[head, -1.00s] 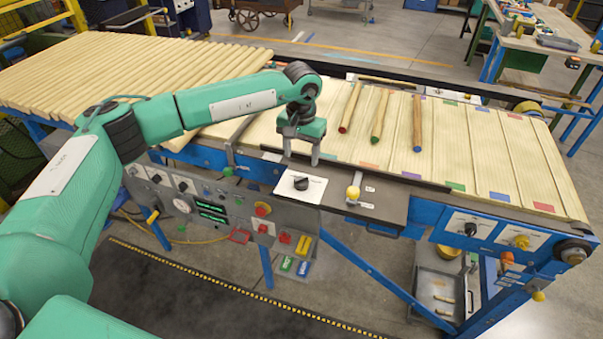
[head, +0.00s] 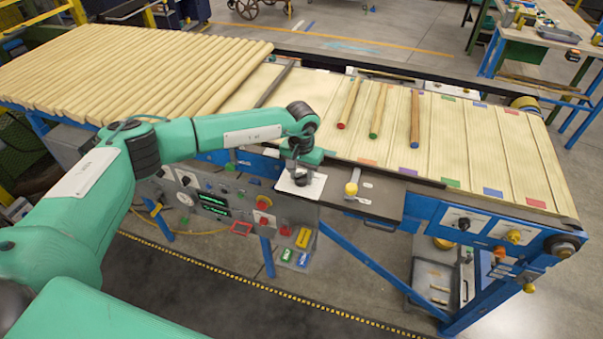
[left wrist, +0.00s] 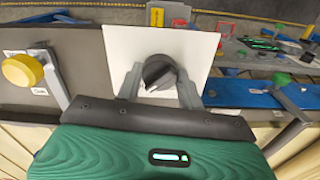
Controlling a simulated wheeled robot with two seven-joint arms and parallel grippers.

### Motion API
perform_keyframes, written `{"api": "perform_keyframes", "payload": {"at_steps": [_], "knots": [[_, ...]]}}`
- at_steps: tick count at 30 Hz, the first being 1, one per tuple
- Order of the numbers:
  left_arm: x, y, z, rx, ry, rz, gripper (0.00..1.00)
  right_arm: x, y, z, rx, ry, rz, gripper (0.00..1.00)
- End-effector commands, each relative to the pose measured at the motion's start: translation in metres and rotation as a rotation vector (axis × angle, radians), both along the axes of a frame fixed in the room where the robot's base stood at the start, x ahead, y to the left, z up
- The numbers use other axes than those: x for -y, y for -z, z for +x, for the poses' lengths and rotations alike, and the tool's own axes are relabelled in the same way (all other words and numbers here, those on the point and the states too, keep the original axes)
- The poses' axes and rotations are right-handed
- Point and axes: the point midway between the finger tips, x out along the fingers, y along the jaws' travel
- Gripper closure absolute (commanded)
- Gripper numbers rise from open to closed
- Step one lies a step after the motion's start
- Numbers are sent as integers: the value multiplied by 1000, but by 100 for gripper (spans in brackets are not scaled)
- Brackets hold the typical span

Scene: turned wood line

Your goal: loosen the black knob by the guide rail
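The black knob (left wrist: 158,73) sits on a square white plate (left wrist: 117,45) on the grey panel in front of the conveyor. In the head view the white plate (head: 312,190) is partly covered by my left gripper (head: 300,172), which points down over the knob. In the left wrist view the fingers of my left gripper (left wrist: 160,85) stand on either side of the knob, very close to it. Whether they press on it cannot be told. A dark guide rail (head: 274,84) crosses the conveyor behind. My right gripper does not show.
A yellow knob on a lever (head: 351,188) stands right of the white plate; it shows in the left wrist view (left wrist: 22,70). Red-, green- and blue-tipped sticks (head: 349,103) lie on the slatted conveyor (head: 465,140). A button panel (head: 215,205) is at the lower left.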

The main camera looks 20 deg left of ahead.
Motion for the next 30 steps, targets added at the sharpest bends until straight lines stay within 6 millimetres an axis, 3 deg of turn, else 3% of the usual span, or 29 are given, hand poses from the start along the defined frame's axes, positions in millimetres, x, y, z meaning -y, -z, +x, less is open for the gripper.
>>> {"api": "perform_keyframes", "payload": {"at_steps": [1,3,14,30], "knots": [[0,0,0,0,0,0,72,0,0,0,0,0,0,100],[0,0,0,0,0,0,86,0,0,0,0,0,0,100],[0,3,0,0,-51,0,86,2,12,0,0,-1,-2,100],[0,6,1,4,-479,-3,86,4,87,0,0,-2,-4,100]]}}
